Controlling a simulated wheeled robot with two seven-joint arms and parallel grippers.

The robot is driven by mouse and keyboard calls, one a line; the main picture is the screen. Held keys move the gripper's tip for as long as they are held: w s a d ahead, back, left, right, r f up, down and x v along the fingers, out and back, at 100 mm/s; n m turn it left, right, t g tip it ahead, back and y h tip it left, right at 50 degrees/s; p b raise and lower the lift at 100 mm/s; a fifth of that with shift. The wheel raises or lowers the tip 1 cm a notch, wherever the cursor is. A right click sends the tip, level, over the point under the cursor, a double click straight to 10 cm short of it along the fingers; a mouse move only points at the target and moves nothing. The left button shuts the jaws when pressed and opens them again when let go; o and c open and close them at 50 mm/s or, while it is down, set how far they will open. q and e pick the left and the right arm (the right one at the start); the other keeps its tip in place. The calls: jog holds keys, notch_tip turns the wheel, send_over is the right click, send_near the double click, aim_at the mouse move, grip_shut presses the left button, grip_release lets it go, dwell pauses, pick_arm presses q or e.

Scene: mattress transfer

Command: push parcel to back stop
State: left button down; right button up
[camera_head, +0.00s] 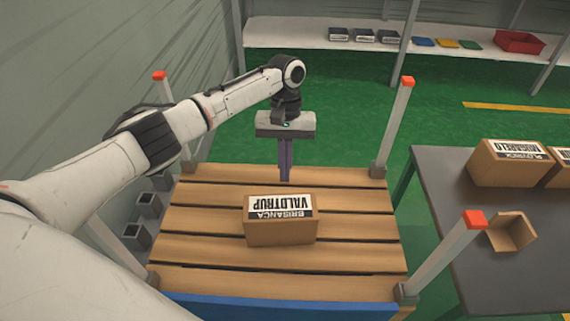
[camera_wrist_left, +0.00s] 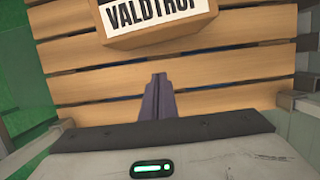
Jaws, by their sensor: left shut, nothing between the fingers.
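The parcel (camera_head: 280,236) is a brown cardboard box with a white label reading BRISANCA VALDTRUP, upside down in the head view. It sits on a slatted wooden platform (camera_head: 190,221), near its middle. Its lower part also shows at the top of the left wrist view (camera_wrist_left: 165,34). My left gripper (camera_head: 285,179) points down beyond the parcel's far side, fingers shut and empty. In the left wrist view its fingertips (camera_wrist_left: 158,78) show a gap to the parcel. A blue board (camera_head: 280,307) runs along the platform's near edge. My right gripper is not in view.
Grey posts with orange caps (camera_head: 407,81) stand at the platform's corners. A grey table (camera_head: 450,225) at the right holds a labelled box (camera_head: 510,163) and an open carton (camera_head: 511,232). Slats between the parcel and the blue board are clear. A shelf with trays stands far back.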

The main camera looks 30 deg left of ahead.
aim_at(284, 198)
pick_arm(q)
jog(key=b+x, duration=0.1)
jog(key=x, duration=0.3)
jog(key=shift+f, duration=0.2)
jog(key=shift+s+d+f, duration=0.15)
jog(key=shift+s+f, duration=0.05)
jog(key=shift+s, duration=0.1)
jog(key=shift+s+d, duration=0.35)
jog(key=shift+s, duration=0.45)
jog(key=shift+s+d, duration=0.4)
jog(key=shift+s, duration=0.4)
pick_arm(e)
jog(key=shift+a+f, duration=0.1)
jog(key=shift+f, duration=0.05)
pick_arm(q)
jog(key=shift+r, duration=0.1)
